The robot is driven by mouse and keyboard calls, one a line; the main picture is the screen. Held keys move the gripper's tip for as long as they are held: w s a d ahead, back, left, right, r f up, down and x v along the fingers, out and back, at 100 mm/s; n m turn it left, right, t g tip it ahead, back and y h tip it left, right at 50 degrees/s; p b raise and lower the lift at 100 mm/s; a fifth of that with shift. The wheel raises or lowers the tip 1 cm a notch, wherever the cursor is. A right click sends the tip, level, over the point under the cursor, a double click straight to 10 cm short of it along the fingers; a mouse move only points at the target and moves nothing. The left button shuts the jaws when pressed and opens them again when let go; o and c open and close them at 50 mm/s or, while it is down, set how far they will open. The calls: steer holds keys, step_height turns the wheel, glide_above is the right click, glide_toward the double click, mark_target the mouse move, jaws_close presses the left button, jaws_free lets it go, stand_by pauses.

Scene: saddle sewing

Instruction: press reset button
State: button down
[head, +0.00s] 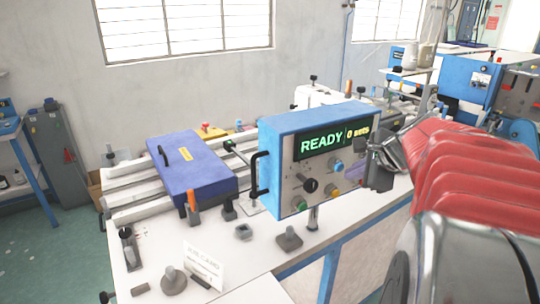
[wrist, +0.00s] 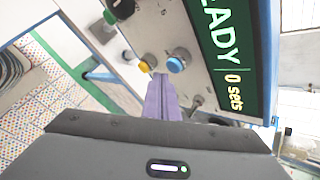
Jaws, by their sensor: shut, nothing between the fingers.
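The blue control box (head: 285,140) stands on the bench, its display reading READY and 0 sets. Its pale front panel carries a blue button (head: 336,165), a yellow button (head: 332,192), a green button (head: 300,203) and a black knob (head: 310,185). I cannot read which is the reset button. My gripper (head: 352,171) is shut and empty at the panel's right side. In the wrist view its purple fingers (wrist: 161,82) point at the panel, tips just below and between the blue button (wrist: 178,60) and yellow button (wrist: 146,66). I cannot tell whether they touch the panel.
A dark blue lidded case (head: 190,170) lies left of the box on white rails. A job card (head: 203,265), a grey knob-shaped piece (head: 173,281) and small blocks sit on the white bench top. A black handle (head: 258,175) sticks out at the box's left edge.

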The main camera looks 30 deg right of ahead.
steer(key=s, duration=0.5)
stand_by(0.5)
stand_by(0.5)
